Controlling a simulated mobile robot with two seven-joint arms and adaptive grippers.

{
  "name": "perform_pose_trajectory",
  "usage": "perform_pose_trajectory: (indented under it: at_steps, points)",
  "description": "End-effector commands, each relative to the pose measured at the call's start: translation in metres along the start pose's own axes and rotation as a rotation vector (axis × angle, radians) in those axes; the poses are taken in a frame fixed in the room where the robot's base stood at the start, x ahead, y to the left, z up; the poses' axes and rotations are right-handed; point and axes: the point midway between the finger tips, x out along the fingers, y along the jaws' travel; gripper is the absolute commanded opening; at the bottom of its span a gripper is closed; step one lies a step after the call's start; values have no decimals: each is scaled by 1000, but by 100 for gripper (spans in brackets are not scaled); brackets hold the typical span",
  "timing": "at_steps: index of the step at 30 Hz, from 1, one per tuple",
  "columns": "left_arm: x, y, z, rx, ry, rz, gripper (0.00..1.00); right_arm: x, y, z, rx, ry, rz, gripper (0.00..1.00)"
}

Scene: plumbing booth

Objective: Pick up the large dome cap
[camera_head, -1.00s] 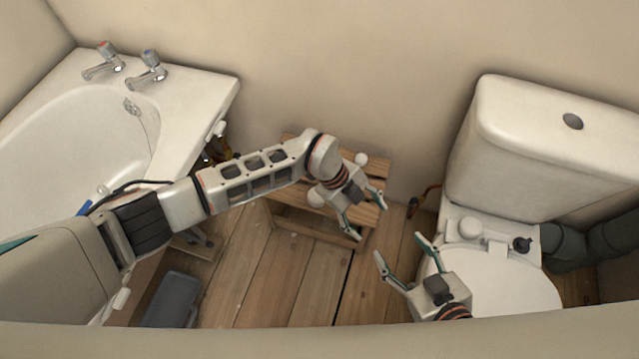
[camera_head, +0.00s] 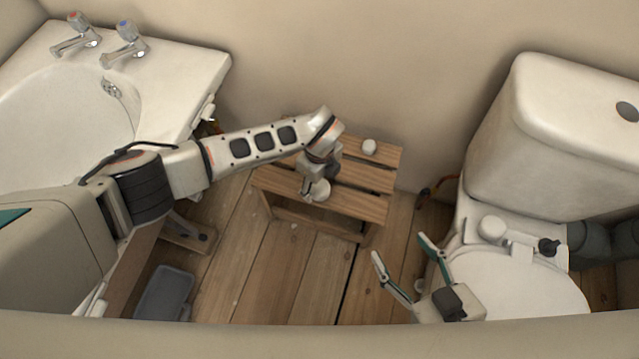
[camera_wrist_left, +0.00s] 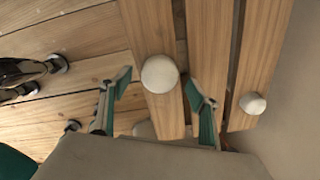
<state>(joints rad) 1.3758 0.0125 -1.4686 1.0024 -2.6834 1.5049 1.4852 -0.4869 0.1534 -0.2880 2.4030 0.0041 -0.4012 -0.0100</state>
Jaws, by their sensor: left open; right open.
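The large dome cap (camera_head: 319,190) is a white rounded cap on the slatted wooden stool (camera_head: 363,203). In the left wrist view the large dome cap (camera_wrist_left: 160,74) sits on a slat, between my left gripper's spread fingers. My left gripper (camera_head: 311,188) points down at it, open; I cannot tell whether a finger touches the cap. A smaller white cap (camera_head: 369,146) stands on the stool's back slat, and it also shows in the left wrist view (camera_wrist_left: 252,103). My right gripper (camera_head: 400,248) is open and empty in front of the toilet.
White fittings (camera_head: 492,229) lie on the toilet. A grey tray (camera_head: 165,292) is on the floor at lower left. The plank floor before the stool is mostly clear.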

Motion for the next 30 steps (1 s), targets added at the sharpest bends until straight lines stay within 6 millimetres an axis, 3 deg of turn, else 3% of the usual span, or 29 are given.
perform_pose_trajectory:
  at_steps: [1,3,7,11,15,25,30]
  points:
    - [19,6,-4,-1,11,13,61,2,-4,1,21,4,-4,60]
    - [25,5,-3,0,8,10,61,4,-6,-9,38,27,-6,60]
    - [22,1,-1,0,2,2,61,5,-5,-26,48,61,-3,60]
    - [20,0,0,0,0,0,61,5,-4,-27,45,63,-2,60]
    - [20,0,0,0,1,0,30,4,-5,-23,42,54,-3,60]
    - [20,1,0,0,1,1,31,3,-4,-20,37,47,-5,60]
    - [2,-2,2,1,-4,-5,31,2,-1,-30,23,62,2,60]
